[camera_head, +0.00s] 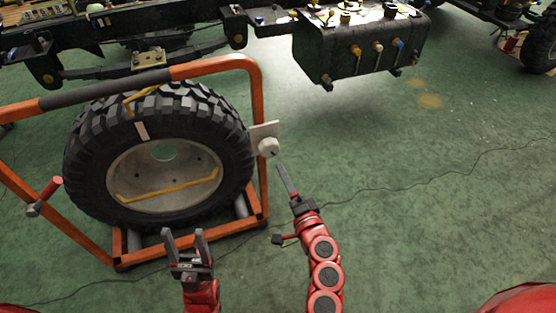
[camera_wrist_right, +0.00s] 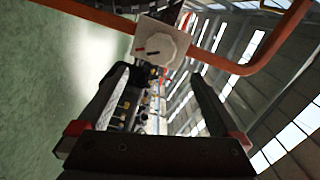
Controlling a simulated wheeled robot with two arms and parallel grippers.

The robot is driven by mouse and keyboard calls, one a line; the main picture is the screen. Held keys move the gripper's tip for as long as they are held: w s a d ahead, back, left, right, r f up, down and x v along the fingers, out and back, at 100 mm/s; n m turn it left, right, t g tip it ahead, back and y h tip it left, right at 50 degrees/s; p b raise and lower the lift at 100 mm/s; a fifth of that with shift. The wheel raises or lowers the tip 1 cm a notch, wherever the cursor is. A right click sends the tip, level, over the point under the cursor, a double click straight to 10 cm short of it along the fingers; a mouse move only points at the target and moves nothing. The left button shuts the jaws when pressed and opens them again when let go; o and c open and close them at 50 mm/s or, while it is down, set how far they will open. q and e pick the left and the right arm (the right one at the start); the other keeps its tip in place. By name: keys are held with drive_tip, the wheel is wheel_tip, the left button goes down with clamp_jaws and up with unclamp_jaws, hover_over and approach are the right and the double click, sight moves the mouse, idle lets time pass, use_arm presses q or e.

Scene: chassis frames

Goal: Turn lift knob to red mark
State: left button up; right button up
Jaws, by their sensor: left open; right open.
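The lift knob (camera_head: 268,147) is a pale round dial on a light square plate (camera_head: 258,131), fixed to the right upright of the orange wheel frame. In the right wrist view the knob (camera_wrist_right: 166,50) shows beyond my fingertips, with a short red mark (camera_wrist_right: 140,50) and a short dark mark (camera_wrist_right: 153,54) near its left side. My right gripper (camera_head: 281,168) is open and empty, just below and right of the knob, apart from it. Its two fingers also show in the wrist view (camera_wrist_right: 159,74). My left gripper (camera_head: 183,236) is open and empty in front of the frame's lower bar.
A large tyre (camera_head: 85,165) stands inside the orange frame (camera_head: 258,95). A red-handled lever (camera_head: 50,188) sticks out at the frame's left. A truck chassis with a dark tank (camera_head: 350,60) lies behind. The green floor (camera_head: 430,180) at right is clear except for a thin cable.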

drive_tip(key=v, duration=0.5)
idle(0.4)
